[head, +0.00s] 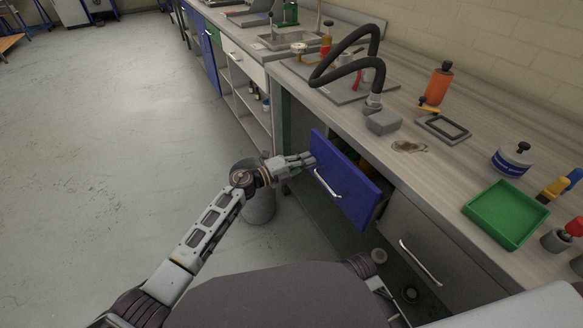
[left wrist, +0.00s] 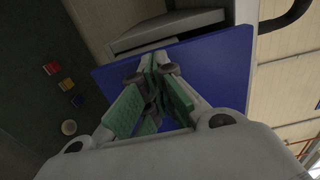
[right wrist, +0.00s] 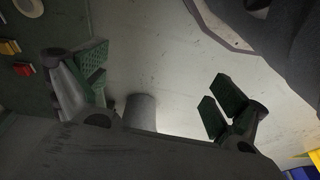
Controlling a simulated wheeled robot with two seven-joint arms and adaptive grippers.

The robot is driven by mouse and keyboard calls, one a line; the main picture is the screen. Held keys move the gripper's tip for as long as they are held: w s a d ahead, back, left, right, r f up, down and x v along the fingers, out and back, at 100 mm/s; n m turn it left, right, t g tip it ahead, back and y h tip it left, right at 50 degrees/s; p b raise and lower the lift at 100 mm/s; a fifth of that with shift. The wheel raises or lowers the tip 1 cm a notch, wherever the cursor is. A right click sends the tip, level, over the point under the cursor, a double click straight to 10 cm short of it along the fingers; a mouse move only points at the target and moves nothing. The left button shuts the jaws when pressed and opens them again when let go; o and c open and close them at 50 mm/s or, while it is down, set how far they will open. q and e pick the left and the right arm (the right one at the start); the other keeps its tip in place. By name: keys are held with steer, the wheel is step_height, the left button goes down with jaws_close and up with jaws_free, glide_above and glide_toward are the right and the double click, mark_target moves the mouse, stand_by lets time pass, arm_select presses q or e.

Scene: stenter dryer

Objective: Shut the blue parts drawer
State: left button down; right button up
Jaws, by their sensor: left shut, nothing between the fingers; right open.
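The blue parts drawer (head: 345,182) stands out from under the worktop in the head view, with a gap behind its front panel. A pale bar handle (head: 327,184) is on its front. My left gripper (head: 311,160) is shut and empty at the upper left part of the blue front; whether it touches cannot be told. In the left wrist view the shut fingers (left wrist: 158,88) lie in front of the blue panel (left wrist: 215,75). In the right wrist view my right gripper (right wrist: 160,95) is open and empty, with floor beyond it.
A grey drawer front (head: 415,240) is to the right of the blue one. The worktop (head: 400,165) holds a green tray (head: 506,214), an orange bottle (head: 438,84) and a black hose (head: 345,62). A grey bin (head: 260,207) stands on the floor behind my left wrist. The floor at left is clear.

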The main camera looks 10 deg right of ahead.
mark_target(318, 156)
arm_select(q)
steer(key=b+x, duration=0.1)
steer(key=x, duration=0.3)
steer(key=shift+w+d, duration=0.15)
steer(key=shift+d, duration=0.2)
steer(key=shift+w+d, duration=0.1)
steer(key=shift+d, duration=0.25)
steer(key=shift+r, duration=0.1)
arm_select(e)
steer(key=r, duration=0.2)
steer(key=shift+a+r+t, duration=0.3)
steer(key=shift+r, duration=0.05)
arm_select(q)
steer(key=shift+r, duration=0.1)
arm_select(e)
steer(key=shift+f, duration=0.1)
arm_select(q)
steer(key=shift+a, duration=0.1)
arm_select(e)
steer(key=shift+w, duration=0.15)
